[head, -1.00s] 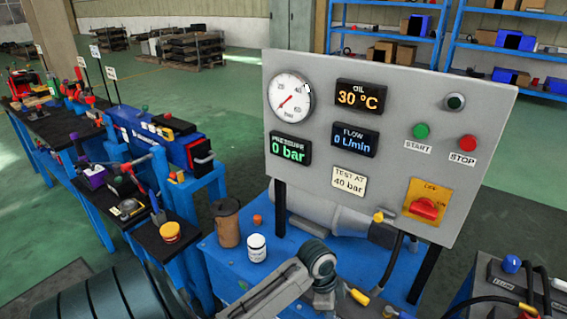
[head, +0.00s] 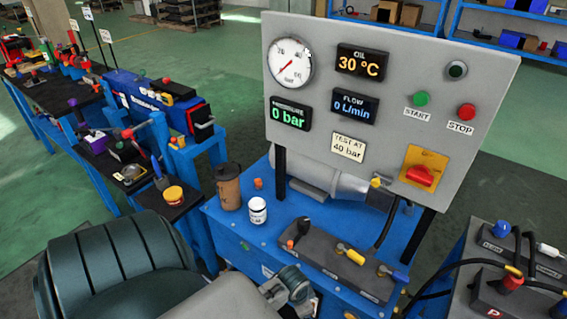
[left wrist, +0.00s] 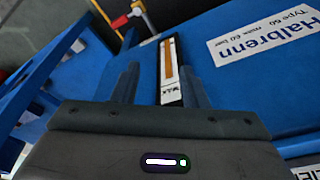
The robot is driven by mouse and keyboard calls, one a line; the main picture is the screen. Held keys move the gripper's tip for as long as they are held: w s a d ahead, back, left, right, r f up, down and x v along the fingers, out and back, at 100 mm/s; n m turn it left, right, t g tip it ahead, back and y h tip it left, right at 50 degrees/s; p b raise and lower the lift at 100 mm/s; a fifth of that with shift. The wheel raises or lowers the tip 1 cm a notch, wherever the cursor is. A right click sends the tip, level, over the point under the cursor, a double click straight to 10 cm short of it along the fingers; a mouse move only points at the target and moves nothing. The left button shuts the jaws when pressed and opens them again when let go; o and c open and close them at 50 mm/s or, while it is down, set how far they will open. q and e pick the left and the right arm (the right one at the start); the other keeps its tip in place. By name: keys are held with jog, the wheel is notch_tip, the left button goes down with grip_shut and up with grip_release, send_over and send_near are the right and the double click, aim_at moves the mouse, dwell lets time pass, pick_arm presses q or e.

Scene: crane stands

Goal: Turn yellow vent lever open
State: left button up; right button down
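A yellow lever (head: 350,253) sits on the middle of a dark valve block (head: 325,262) on the blue bench, below the panel in the head view. A black lever with an orange part (head: 302,228) is at its left, and a lever with a blue tip (head: 393,273) at its right. My left gripper (left wrist: 160,67) is open, its two fingers apart in the left wrist view. Beyond them is a white-framed strip gauge (left wrist: 170,68) on the blue bench side. The fingers appear empty. In the head view only my left arm shows. My right gripper is not in view.
The panel (head: 385,110) stands behind the block, showing 0 bar. A brown canister (head: 229,187) and white jar (head: 257,211) stand left on the bench. A yellow-and-red handle (left wrist: 122,20) is in the left wrist view. Hoses (head: 450,250) run at the right.

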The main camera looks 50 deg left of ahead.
pick_arm(q)
jog(key=s+a+f+n+p, duration=0.1)
jog(key=s+f, duration=0.5)
jog(key=f, duration=0.4)
jog(key=shift+s+a+f+n+y, duration=0.15)
jog(key=shift+a+f+n+y, duration=0.15)
jog(key=shift+a+f+y, duration=0.1)
